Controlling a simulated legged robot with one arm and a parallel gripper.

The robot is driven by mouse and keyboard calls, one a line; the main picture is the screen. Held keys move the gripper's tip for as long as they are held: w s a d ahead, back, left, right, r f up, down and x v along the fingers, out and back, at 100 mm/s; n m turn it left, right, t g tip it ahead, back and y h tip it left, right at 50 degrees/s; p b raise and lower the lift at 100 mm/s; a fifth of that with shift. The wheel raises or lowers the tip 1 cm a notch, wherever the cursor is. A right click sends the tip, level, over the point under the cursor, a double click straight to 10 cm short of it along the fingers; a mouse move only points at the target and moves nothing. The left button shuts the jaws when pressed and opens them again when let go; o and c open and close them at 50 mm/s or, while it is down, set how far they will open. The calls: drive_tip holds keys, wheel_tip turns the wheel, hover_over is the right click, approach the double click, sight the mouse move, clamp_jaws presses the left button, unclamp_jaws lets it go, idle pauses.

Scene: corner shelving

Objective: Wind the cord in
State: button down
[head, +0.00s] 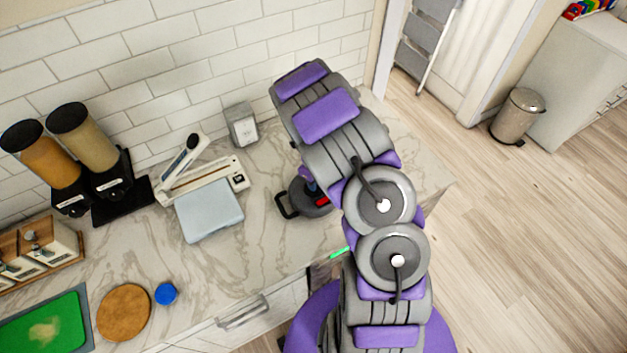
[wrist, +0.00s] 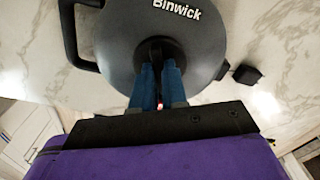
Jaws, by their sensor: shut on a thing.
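A dark grey round cord reel marked "Binwick" (wrist: 215,50) lies on the marble counter, with a loop carry handle (wrist: 72,35) at its left. It also shows in the head view (head: 296,201), partly hidden behind my arm, with a red part on its right side. My gripper (wrist: 158,72) has its blue fingers close together, shut on a dark part near the reel's front middle, probably the crank knob; the fingers hide most of it. A small black block, perhaps the plug (wrist: 245,73), sits just right of the reel's rim. No length of loose cord is clearly visible.
A paper trimmer (head: 205,180), a pale blue-grey flat box (head: 209,211) and a small grey box (head: 241,125) stand left of the reel. Two dispensers (head: 85,140) are farther left. The counter's front edge and a drawer handle (head: 243,312) are near. Open floor lies right.

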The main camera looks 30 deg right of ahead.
drive_tip(key=shift+m, duration=1.1)
idle(0.4)
drive_tip(key=c, duration=1.2)
unclamp_jaws()
drive_tip(key=shift+o, duration=0.2)
drive_tip(key=shift+r, duration=0.15)
wheel_tip(320, 180, up, 17)
drive_tip(key=shift+w, duration=0.1)
